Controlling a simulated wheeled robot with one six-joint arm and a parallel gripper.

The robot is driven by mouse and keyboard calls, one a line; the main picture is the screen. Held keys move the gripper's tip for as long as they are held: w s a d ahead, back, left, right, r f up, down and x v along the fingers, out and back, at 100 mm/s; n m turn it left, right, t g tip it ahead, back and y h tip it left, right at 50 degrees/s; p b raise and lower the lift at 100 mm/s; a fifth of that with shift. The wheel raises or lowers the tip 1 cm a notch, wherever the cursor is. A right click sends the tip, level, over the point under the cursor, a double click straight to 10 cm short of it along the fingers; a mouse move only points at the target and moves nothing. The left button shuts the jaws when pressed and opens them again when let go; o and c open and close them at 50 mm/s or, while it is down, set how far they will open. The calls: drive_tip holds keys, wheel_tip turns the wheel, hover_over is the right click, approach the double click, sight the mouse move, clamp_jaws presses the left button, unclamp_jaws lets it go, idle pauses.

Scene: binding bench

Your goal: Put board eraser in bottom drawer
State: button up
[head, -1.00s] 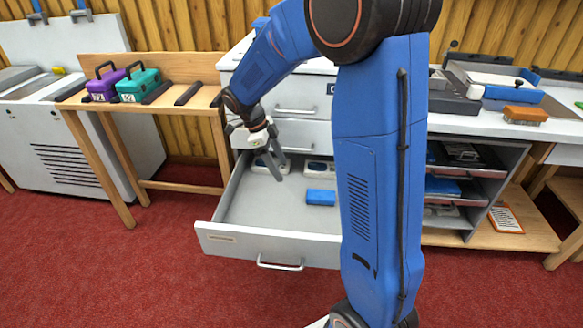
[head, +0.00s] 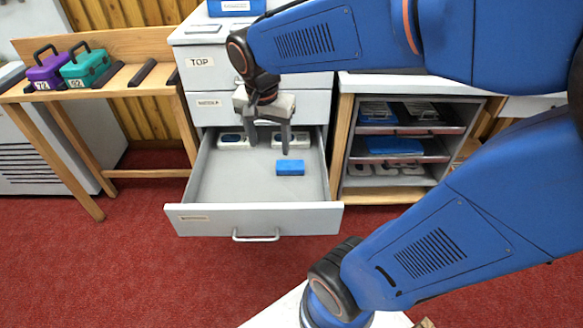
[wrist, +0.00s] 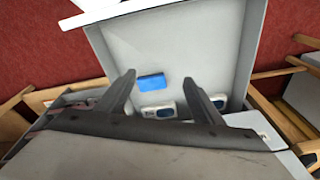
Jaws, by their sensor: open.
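A blue block (head: 290,167), which looks like the board eraser, lies flat on the floor of the open bottom drawer (head: 215,185), right of its middle. It also shows in the wrist view (wrist: 151,81), beyond the space between my fingertips. My gripper (head: 269,147) is open and empty, fingers pointing down, above the back part of the drawer. In the wrist view the gripper (wrist: 161,75) has its fingers wide apart with nothing between them. The block is apart from both fingers.
Two white-and-dark items (head: 233,139) (head: 289,138) lie at the back of the drawer. A cabinet with shelves (head: 405,128) stands to the right. A side table (head: 120,89) with purple (head: 47,72) and teal (head: 86,67) boxes stands left. Open red floor lies in front.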

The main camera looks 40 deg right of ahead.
drive_tip(key=s+a+n+t+y, duration=0.1)
drive_tip(key=s+n+t, duration=0.2)
drive_tip(key=s+n, duration=0.7)
drive_tip(key=shift+s+a+r+n, duration=0.15)
drive_tip(key=shift+s+r+n, duration=0.2)
drive_tip(key=shift+s, duration=0.55)
